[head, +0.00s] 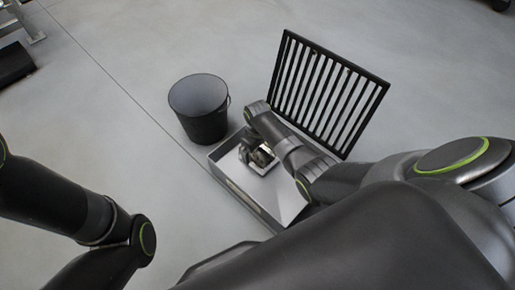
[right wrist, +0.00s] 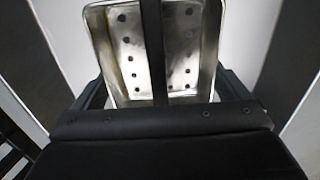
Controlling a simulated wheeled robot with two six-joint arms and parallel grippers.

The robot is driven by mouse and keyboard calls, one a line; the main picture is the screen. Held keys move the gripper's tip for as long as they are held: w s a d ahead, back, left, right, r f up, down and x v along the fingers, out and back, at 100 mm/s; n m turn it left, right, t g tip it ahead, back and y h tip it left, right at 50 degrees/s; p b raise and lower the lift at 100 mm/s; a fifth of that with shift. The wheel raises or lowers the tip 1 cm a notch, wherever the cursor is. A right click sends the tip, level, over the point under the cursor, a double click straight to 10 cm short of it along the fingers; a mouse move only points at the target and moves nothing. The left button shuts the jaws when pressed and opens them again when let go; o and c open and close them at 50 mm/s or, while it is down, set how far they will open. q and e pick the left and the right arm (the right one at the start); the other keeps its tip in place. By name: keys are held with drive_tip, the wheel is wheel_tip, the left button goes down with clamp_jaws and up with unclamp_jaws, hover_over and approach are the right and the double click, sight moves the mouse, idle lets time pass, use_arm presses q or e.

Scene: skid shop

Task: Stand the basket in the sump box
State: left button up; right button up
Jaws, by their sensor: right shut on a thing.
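The sump box (head: 240,195) is a light grey, open-topped box on the floor in the middle of the head view. My right gripper (head: 259,153) reaches into the space over the box's far left part. It is shut on the basket (head: 264,164), a small metal container with a pale rim, mostly hidden by the gripper. In the right wrist view the basket (right wrist: 126,58) shows shiny walls with rows of holes and a dark bar across its middle. I cannot tell whether it touches the box floor. My left gripper is out of view; only its arm shows.
A black bucket (head: 204,127) stands close to the box's far left side. A black slatted rack (head: 325,95) is behind and right of the box. Open grey floor lies to the left. A dark object (head: 14,63) sits at the far left edge.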

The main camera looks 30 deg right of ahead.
drive_tip(key=shift+f, duration=0.3)
idle(0.5)
drive_tip(key=shift+f, duration=0.45)
idle(0.4)
drive_tip(key=o, duration=0.7)
